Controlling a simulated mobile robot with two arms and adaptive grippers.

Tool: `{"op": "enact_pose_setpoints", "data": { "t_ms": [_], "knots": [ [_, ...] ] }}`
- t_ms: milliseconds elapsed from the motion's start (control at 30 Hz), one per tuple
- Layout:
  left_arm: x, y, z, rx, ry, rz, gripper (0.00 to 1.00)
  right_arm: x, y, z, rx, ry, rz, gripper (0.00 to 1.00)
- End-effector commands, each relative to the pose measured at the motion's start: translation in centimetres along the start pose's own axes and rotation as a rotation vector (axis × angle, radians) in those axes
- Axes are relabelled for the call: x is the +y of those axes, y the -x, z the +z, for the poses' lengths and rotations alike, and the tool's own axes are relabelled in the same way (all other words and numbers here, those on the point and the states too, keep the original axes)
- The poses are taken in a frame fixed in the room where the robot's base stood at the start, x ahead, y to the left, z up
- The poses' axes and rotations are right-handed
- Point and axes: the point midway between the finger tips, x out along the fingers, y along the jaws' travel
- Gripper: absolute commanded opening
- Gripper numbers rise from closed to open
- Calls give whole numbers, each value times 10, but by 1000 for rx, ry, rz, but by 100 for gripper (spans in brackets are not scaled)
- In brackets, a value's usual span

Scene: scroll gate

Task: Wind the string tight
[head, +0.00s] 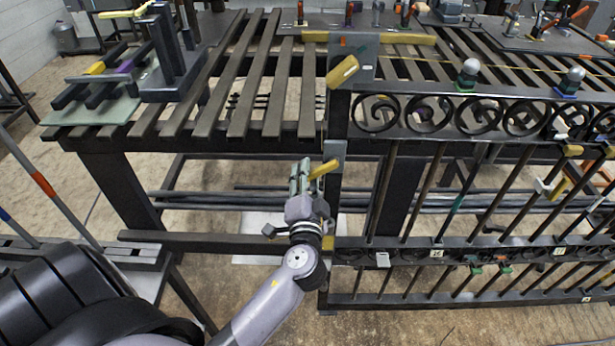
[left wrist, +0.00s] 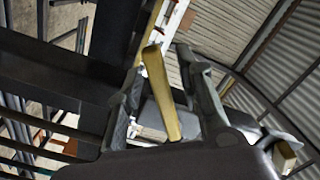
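A yellow handle (head: 323,169) sits on a grey plate on the gate's left post, low in the head view. It also shows in the left wrist view (left wrist: 162,92), slanting between my fingers. My left gripper (head: 301,176) is just left of this handle, fingers pointing up. In the left wrist view its fingers (left wrist: 165,100) are apart, with the handle between them; I cannot tell whether either touches it. A second yellow handle (head: 342,72) is higher on the same post. A thin yellow line, seemingly string, runs rightward along the top of the gate. My right gripper is out of view.
The dark scroll gate (head: 440,117) fills the right side, with bars and clamps. A slatted bench (head: 225,85) stands behind, with a black fixture (head: 172,60) at its left. Bench legs and a low rail lie near my left arm. Floor shows below.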

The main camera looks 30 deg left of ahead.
Motion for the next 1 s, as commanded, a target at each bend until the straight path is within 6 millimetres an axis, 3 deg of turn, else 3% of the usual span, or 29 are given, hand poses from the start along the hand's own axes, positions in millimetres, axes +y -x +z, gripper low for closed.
{"op": "enact_pose_setpoints", "data": {
  "t_ms": [167, 500, 700, 1000],
  "knots": [
    [1, 10, 0, -1, 1, 3, 33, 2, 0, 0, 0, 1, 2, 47],
    [1, 78, 1, -3, 1, 4, 33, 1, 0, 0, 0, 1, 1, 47],
    [1, 109, 0, -1, -1, 3, 33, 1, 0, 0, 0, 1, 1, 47],
    [0, 120, 0, 0, 0, -1, 33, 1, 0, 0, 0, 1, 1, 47]
  ]
}}
